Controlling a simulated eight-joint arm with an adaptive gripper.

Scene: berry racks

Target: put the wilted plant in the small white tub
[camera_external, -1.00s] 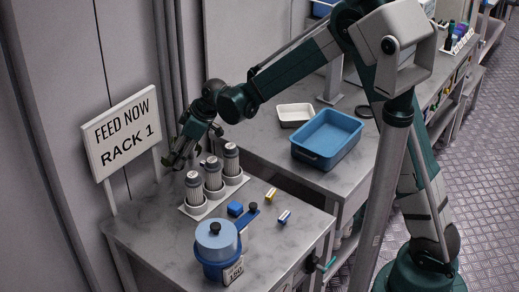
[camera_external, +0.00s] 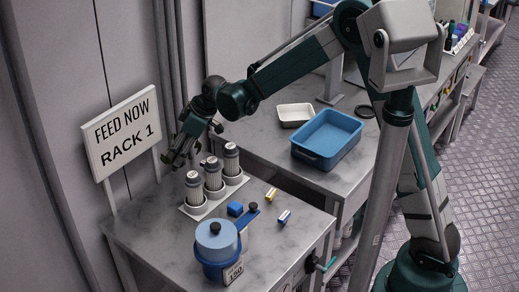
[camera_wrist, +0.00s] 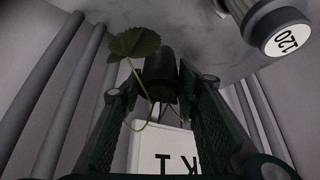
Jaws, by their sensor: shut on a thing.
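My gripper (camera_external: 178,152) is above the back of the near table, between the sign and the white bottle rack. In the wrist view its fingers (camera_wrist: 155,92) are closed on the plant (camera_wrist: 135,43). One green leaf sticks up at left, and thin stems bend down between the fingers. A dark, round piece (camera_wrist: 160,68) shows between the fingertips; I cannot tell whether it is the plant's plug. In the external view the plant is too small to make out. The small white tub (camera_external: 295,123) stands on the farther table, right of my gripper, beside a larger blue tub (camera_external: 310,161).
The rack (camera_external: 205,212) holds three capped bottles (camera_external: 213,174) close to my gripper. The sign (camera_external: 124,132) stands at left. Table is clear left of the white tub.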

